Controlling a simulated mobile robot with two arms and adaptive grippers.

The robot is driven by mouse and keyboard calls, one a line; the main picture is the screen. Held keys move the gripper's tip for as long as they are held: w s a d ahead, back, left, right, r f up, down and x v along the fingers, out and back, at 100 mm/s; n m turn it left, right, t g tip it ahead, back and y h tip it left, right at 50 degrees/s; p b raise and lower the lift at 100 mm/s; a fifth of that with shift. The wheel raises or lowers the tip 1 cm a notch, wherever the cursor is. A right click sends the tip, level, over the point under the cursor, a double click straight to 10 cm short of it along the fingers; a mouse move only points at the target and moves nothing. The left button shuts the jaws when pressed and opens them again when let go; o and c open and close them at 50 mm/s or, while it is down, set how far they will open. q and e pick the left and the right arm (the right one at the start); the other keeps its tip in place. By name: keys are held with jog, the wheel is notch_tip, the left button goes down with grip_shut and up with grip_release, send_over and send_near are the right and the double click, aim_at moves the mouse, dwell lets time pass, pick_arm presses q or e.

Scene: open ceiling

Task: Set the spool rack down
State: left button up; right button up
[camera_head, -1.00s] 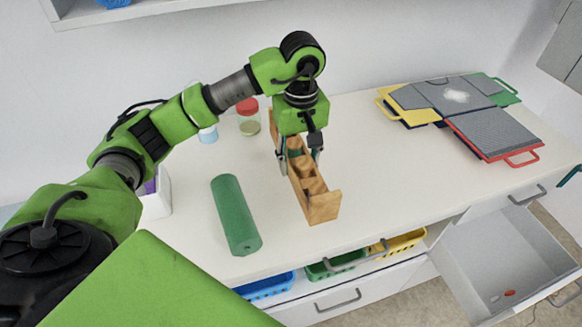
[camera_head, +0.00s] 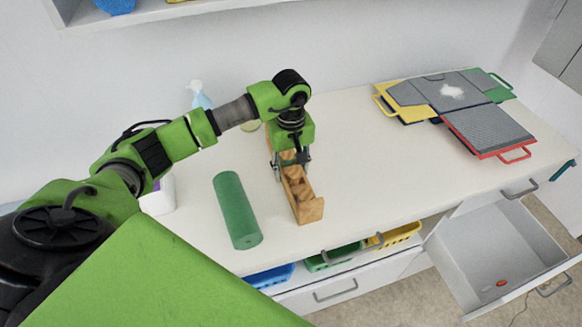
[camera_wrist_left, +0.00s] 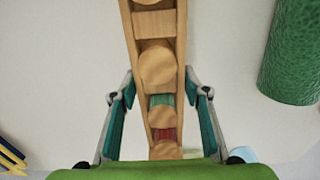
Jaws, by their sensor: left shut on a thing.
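The spool rack (camera_head: 305,207) is a long, narrow wooden frame over the white counter, beside the green roll. Its near end points toward the counter's front edge. My left gripper (camera_head: 291,166) is above the rack with its fingers down along both long sides, shut on it. In the left wrist view, the rack (camera_wrist_left: 157,65) runs between the two teal-padded fingers (camera_wrist_left: 162,112), and round wooden pieces plus green and red bands show inside it. The rack's far part is partly hidden by my gripper. I cannot tell whether its underside touches the counter. My right gripper is out of view.
The green roll (camera_head: 237,210) lies left of the rack. A spray bottle (camera_head: 200,97) and a mostly hidden jar (camera_head: 251,126) stand behind my arm. Folded grey panels (camera_head: 486,129) lie at right. An open drawer (camera_head: 490,250) juts out below. The counter right of the rack is clear.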

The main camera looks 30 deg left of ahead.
pick_arm(q)
jog(key=shift+f, duration=0.15)
jog(key=o, duration=1.3)
